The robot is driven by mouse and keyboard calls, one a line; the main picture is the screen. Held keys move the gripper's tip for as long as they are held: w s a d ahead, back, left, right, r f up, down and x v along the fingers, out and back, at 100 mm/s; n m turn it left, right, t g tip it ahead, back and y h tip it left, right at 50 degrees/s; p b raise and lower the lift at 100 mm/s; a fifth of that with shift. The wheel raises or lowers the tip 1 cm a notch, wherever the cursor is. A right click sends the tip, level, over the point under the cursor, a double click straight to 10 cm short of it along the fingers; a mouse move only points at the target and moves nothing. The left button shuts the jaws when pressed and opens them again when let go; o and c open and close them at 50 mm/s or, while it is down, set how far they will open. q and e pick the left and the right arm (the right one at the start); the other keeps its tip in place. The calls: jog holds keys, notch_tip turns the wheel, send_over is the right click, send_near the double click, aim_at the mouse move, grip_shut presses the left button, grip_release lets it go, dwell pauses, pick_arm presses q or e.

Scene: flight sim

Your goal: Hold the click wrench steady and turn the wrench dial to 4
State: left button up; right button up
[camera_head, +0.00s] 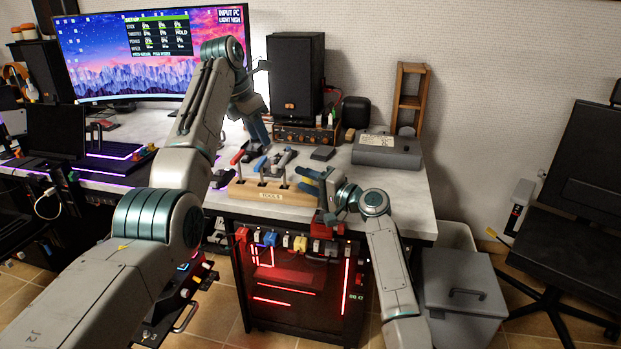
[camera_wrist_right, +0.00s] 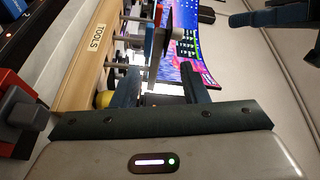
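The wooden rack labelled TOOLS (camera_head: 270,196) stands at the table's front edge. Several tools stand in it, with red (camera_head: 238,156), blue (camera_head: 260,164) and grey (camera_head: 284,159) parts. I cannot tell for sure which is the click wrench, and no dial numbers are readable. My left gripper (camera_head: 258,132) points down behind the rack; its fingertips are unclear. No grip is visible.
A black speaker (camera_head: 295,75), an amplifier (camera_head: 308,135) and a grey box (camera_head: 388,150) stand behind. A monitor (camera_head: 150,55) is at the back left. Coloured plugs or blocks (camera_head: 270,239) line the desk's front below the rack. A grey bin (camera_head: 460,285) is at right.

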aim_at(284, 166)
jog(key=w+a+m, duration=0.1)
jog(key=w+a, duration=0.1)
jog(key=w, duration=0.1)
jog(key=w+a+m+h, duration=0.1)
jog(key=w+a, duration=0.1)
jog(key=w, duration=0.1)
jog(key=w+a+m+t, duration=0.1)
jog(key=w+a, duration=0.1)
jog(key=w, duration=0.1)
jog(key=shift+w+a+m, duration=0.2)
jog(key=shift+m, duration=0.2)
